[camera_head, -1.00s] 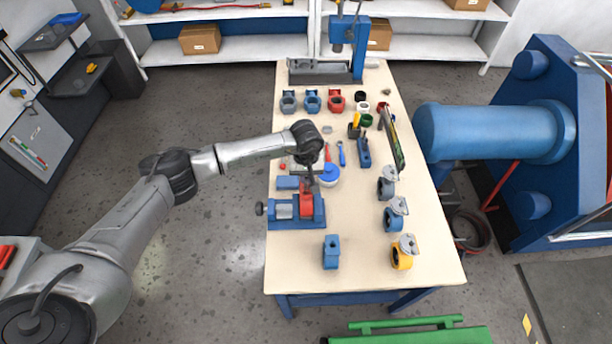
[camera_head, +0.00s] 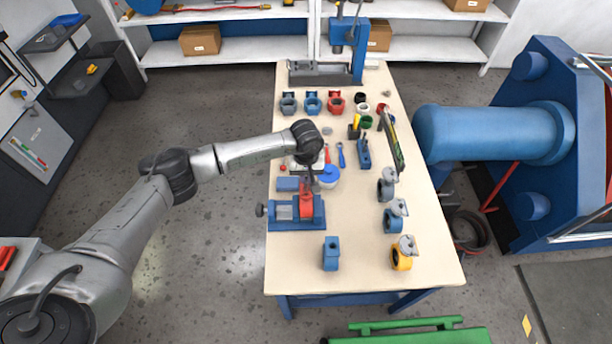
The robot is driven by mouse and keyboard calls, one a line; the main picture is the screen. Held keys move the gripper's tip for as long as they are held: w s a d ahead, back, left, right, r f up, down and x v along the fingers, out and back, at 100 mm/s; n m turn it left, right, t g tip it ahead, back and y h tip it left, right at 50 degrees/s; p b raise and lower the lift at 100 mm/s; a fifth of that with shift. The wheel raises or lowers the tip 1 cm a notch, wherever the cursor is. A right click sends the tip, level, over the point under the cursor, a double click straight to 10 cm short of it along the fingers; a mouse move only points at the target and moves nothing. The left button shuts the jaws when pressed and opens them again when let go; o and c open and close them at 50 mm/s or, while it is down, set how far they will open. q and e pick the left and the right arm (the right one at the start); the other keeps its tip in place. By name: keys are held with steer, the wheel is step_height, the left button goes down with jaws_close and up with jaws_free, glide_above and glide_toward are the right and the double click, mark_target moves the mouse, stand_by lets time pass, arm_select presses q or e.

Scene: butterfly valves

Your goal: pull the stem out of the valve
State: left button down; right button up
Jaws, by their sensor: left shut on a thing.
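A red valve (camera_head: 306,206) is held in the blue vise (camera_head: 283,222) at the left edge of the workbench. My left gripper (camera_head: 309,182) is above the valve, pointing down, and is shut on the stem at the valve's top. The stem is small and mostly hidden by the gripper, so I cannot tell how far it sits in the valve. My right gripper is not in this view.
The bench (camera_head: 350,275) holds a blue valve body (camera_head: 331,253) in front and several valves with discs along the right, one yellow (camera_head: 403,254). A press (camera_head: 350,50) is at the far end.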

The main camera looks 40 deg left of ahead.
arm_select(q)
steer(key=shift+r, duration=0.5)
steer(key=shift+r+p, duration=0.35)
stand_by(0.7)
steer(key=shift+r, duration=0.3)
stand_by(0.4)
steer(key=shift+r+p, duration=0.35)
stand_by(0.5)
steer(key=shift+w+r, duration=0.1)
steer(key=shift+r, duration=0.25)
stand_by(0.5)
stand_by(0.6)
steer(key=shift+r+p, duration=1.4)
steer(key=shift+r, duration=1.55)
